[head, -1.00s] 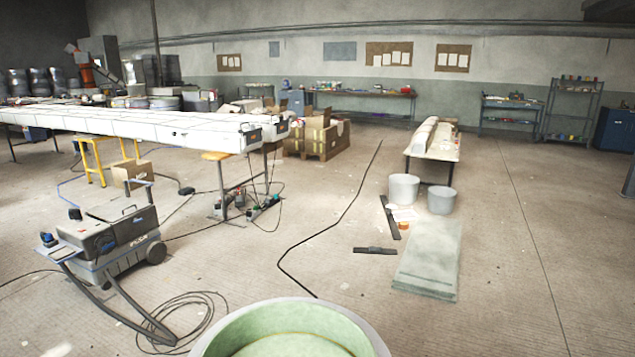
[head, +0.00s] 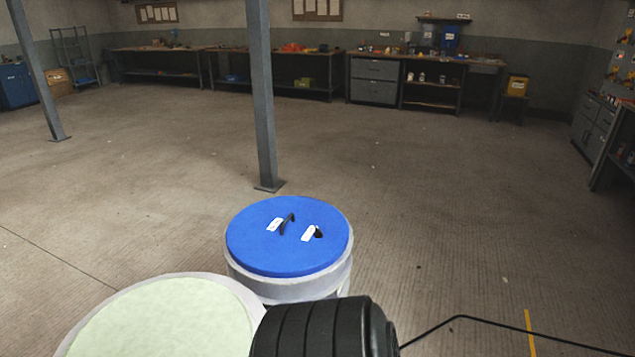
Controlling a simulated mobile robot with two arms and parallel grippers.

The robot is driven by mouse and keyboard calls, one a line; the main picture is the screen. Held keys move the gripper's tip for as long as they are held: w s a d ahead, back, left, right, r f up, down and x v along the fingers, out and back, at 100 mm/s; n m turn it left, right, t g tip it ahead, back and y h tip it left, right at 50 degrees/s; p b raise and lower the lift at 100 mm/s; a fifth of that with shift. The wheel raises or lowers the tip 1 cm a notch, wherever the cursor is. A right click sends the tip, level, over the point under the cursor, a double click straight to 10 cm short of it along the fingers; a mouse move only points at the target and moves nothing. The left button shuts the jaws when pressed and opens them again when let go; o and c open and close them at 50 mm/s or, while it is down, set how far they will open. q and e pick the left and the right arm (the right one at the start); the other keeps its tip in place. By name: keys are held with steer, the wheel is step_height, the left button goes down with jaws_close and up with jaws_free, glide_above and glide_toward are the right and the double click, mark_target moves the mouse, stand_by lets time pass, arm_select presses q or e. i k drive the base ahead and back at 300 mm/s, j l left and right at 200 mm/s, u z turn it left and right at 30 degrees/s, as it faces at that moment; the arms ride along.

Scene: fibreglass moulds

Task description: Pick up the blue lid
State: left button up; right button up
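The blue lid (head: 262,258) is a round flat disc on top of a grey-white drum in the lower middle of the head view. Two white labels and two small black pieces, perhaps handles, are on its top. Neither of my grippers shows in this view, so I cannot see how they stand to the lid.
A large round mould with a pale green inside (head: 165,325) stands at the lower left, close to the drum (head: 290,289). A black ribbed cylinder (head: 315,328) is in front of the drum. A grey post (head: 262,100) stands behind the lid. Open floor (head: 450,200) lies to the right.

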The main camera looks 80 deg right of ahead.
mark_target(274, 237)
steer(key=z, duration=2.55)
steer(key=i+l, duration=0.9)
steer(key=i+j+u, duration=0.05)
steer(key=i, duration=0.05)
